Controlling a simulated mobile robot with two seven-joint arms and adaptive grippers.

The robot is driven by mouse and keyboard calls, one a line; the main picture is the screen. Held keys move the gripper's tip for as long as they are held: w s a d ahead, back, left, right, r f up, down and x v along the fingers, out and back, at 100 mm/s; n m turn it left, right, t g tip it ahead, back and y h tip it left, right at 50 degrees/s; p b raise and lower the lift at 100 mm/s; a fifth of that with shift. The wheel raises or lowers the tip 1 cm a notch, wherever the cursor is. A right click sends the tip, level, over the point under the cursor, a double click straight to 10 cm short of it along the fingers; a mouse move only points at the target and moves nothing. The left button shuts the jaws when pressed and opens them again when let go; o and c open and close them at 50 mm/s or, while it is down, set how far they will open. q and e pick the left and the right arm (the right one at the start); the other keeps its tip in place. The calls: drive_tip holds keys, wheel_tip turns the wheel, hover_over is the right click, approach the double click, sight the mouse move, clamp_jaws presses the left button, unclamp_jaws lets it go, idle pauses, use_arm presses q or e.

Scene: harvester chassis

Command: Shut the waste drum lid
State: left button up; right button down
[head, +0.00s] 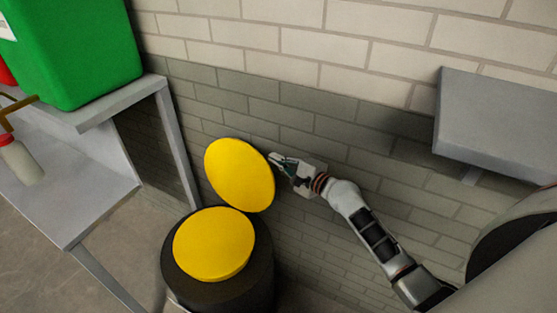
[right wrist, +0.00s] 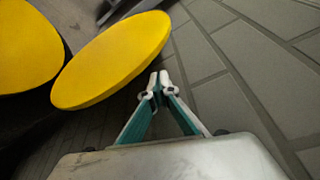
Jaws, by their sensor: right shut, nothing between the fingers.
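The waste drum (head: 258,272) is a dark cylinder at the lower middle of the head view, with a round yellow top surface (head: 213,243). Its yellow disc-shaped lid (head: 240,174) stands raised and tilted at the drum's rear side, near the wall. My right gripper (head: 274,158) is at the lid's right edge, shut and empty. In the right wrist view, the closed fingertips (right wrist: 158,82) are beside the edge of the tilted lid (right wrist: 115,60); I cannot tell whether they touch. Another yellow disc (right wrist: 25,45), seemingly the drum's top, shows at the left. My left gripper is not in view.
A grey shelf unit (head: 120,105) at the left holds a green container (head: 80,50) and a white bottle with a red cap (head: 20,160). A brick wall (head: 320,120) stands behind the drum. A grey ledge (head: 500,120) juts out at the right.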

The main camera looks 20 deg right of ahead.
drive_tip(key=x, duration=0.6)
drive_tip(key=shift+w+a+f+b, duration=0.1)
drive_tip(key=shift+w+a+b, duration=0.05)
drive_tip(key=shift+w+b, duration=0.15)
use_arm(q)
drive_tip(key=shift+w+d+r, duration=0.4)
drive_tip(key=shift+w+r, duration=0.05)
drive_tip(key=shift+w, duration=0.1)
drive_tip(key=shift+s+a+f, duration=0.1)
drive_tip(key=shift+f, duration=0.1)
use_arm(e)
drive_tip(key=shift+a, duration=0.1)
